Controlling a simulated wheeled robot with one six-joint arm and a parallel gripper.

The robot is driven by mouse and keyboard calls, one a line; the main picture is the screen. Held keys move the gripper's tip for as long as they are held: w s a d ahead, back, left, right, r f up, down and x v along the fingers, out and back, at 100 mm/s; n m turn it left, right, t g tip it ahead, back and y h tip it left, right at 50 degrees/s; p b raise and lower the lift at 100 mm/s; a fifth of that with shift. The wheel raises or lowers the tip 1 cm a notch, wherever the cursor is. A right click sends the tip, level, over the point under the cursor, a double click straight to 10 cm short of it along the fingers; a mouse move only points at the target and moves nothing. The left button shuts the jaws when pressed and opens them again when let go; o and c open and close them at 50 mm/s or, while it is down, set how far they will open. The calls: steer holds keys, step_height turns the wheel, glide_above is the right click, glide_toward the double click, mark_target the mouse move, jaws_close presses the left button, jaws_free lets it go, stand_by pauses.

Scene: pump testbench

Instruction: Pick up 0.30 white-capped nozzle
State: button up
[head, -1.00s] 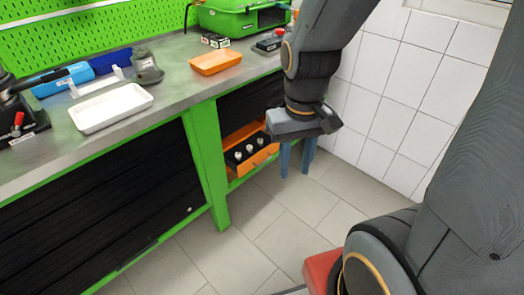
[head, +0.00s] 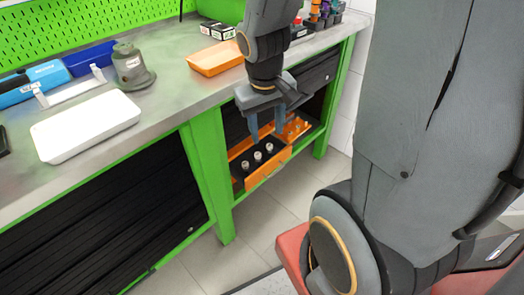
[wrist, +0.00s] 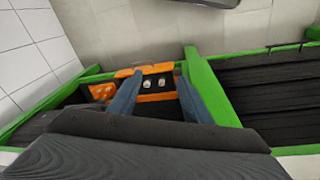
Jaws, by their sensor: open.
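Three small white-capped nozzles stand in a row in a black holder (head: 240,181) in an orange drawer or tray (head: 281,158) under the bench. The nearest nozzle (head: 245,166), the middle nozzle (head: 257,156) and the far nozzle (head: 269,147) look alike; no size marking is readable. My gripper (head: 267,138) is open and empty, pointing down at the tray, its fingers by the far end of the row. In the wrist view two white caps (wrist: 147,83) and (wrist: 162,82) show between my fingers (wrist: 158,77); the third nozzle is not seen there.
The bench top (head: 172,95) overhangs the tray, and a green post (head: 210,170) stands left of it. Orange parts (head: 297,127) sit in a further section of the tray. A white tray (head: 85,126), a grey device (head: 132,66) and an orange tray (head: 217,58) lie on the bench.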

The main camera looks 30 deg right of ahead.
steer(key=w+d+f+t+b, duration=0.3)
steer(key=w+d+f+b, duration=0.7)
steer(key=w+f, duration=0.5)
steer(key=n+t+y+b, duration=0.2)
steer(key=b, duration=0.4)
glide_toward(270, 145)
steer(key=f, duration=0.2)
steer(key=x, duration=0.3)
steer(key=shift+w+r+b, duration=0.25)
steer(key=shift+b, duration=0.15)
steer(key=shift+b+x, duration=1.55)
steer(key=shift+x, duration=1.4)
steer(key=shift+w+a+r, duration=0.1)
steer(key=shift+r, duration=0.05)
steer(key=shift+c, duration=0.6)
jaws_close()
